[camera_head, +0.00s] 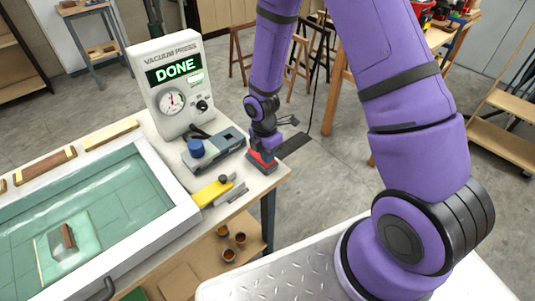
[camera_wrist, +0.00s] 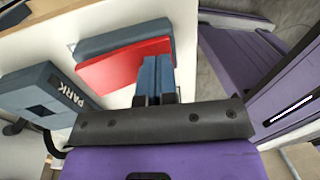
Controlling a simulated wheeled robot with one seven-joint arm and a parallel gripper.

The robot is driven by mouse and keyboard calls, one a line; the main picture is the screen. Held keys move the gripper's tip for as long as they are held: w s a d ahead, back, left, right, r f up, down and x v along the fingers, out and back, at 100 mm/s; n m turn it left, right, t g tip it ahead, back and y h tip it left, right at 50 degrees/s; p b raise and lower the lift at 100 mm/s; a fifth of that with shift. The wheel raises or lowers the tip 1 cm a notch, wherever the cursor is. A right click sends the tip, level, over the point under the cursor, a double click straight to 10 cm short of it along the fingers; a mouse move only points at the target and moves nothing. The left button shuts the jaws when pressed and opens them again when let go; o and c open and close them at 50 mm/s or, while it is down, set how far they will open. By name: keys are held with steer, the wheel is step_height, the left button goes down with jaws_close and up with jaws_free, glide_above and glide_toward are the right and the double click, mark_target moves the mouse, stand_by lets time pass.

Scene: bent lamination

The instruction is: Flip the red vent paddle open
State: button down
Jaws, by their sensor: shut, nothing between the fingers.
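The red vent paddle (camera_wrist: 122,68) is a flat red plate lying along a blue-grey block (camera_wrist: 120,38) in the wrist view. In the head view a little of the red paddle (camera_head: 254,158) shows at the table's right corner, mostly hidden by my gripper. My gripper (camera_wrist: 157,60) is shut and empty, its two blue-grey fingers side by side at the paddle's right end. I cannot tell whether they touch it. In the head view my gripper (camera_head: 266,150) points down over the paddle.
A grey box marked PARK (camera_wrist: 42,92) stands left of my gripper; the head view shows a grey unit with a blue knob (camera_head: 196,148). The vacuum press panel (camera_head: 172,85) reads DONE. A yellow handle (camera_head: 212,193) lies near the table's front edge. A framed teal bed (camera_head: 110,190) fills the left.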

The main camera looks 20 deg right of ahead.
steer(key=shift+r, duration=0.2)
steer(key=shift+r, duration=0.65)
